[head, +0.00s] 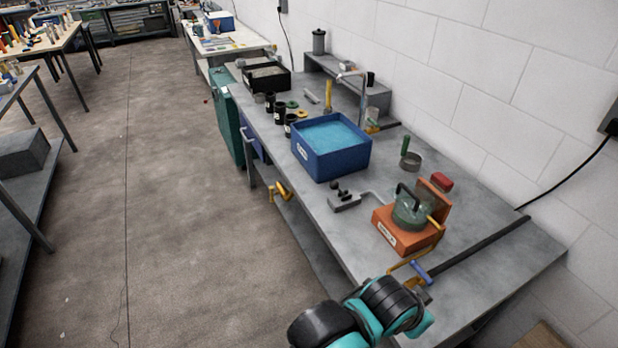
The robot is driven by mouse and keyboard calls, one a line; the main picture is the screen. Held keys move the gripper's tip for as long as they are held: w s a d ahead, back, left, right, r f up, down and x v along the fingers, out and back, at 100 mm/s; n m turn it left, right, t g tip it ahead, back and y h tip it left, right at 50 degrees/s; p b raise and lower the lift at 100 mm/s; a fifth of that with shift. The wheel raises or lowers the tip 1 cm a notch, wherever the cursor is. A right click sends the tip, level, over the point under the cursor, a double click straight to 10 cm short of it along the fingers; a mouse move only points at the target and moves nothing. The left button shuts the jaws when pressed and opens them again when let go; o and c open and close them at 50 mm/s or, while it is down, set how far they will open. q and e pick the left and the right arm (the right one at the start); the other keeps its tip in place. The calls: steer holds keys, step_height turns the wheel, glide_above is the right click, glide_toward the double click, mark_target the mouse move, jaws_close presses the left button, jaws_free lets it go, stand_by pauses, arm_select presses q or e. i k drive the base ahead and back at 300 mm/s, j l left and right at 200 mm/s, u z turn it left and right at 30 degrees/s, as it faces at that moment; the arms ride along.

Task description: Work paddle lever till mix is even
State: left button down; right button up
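An orange mixing unit (388,241) stands near the right end of the bench, with a round greenish bowl (410,210) and a black curved handle on top. A thin yellow lever (400,264) bends out in front of it and ends by a blue grip (421,272). The mix inside the bowl cannot be made out. One black and teal arm of mine enters at the bottom, seemingly my left, and its front end is close to the blue grip. Its fingertips are too small and covered to tell whether they hold it. My other gripper is out of view.
A blue tub (325,167) of light blue material stands mid-bench. A small grey block with black knobs (344,200) sits near the front edge. A red block (442,182) and a green-handled tool (405,146) lie towards the wall. A dark bar (480,247) runs along the right.

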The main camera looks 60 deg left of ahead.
mark_target(334, 184)
steer(key=j+u, duration=0.1)
steer(key=u, duration=1.7)
steer(key=i+j, duration=0.35)
steer(key=i, duration=0.15)
steer(key=i+j+z, duration=0.1)
steer(key=i+j, duration=0.2)
steer(key=i, duration=0.15)
